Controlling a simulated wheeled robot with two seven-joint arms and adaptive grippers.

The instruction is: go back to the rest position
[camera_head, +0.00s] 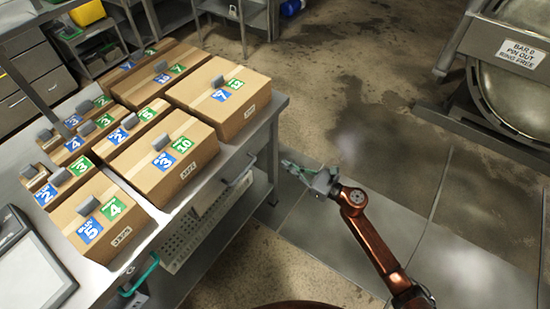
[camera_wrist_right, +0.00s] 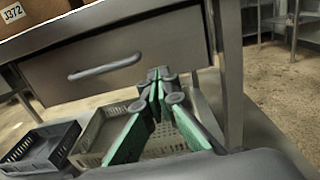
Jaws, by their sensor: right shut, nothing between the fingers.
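My right gripper (camera_head: 287,165) is over the floor to the right of the table, at the end of my copper-coloured arm. Its green fingers are shut and empty. In the right wrist view the fingertips (camera_wrist_right: 158,75) meet in front of the table's drawer. What looks like my left gripper (camera_head: 141,277) shows partly at the table's near edge, with a green finger and grey body. Its opening cannot be made out.
The metal table (camera_head: 262,112) carries several cardboard boxes (camera_head: 162,165) with numbered labels, and a flat screen (camera_head: 32,272). Crates (camera_wrist_right: 90,135) sit below the drawer (camera_wrist_right: 120,68). A round-doored machine (camera_head: 512,95) stands at the right. The floor between is clear.

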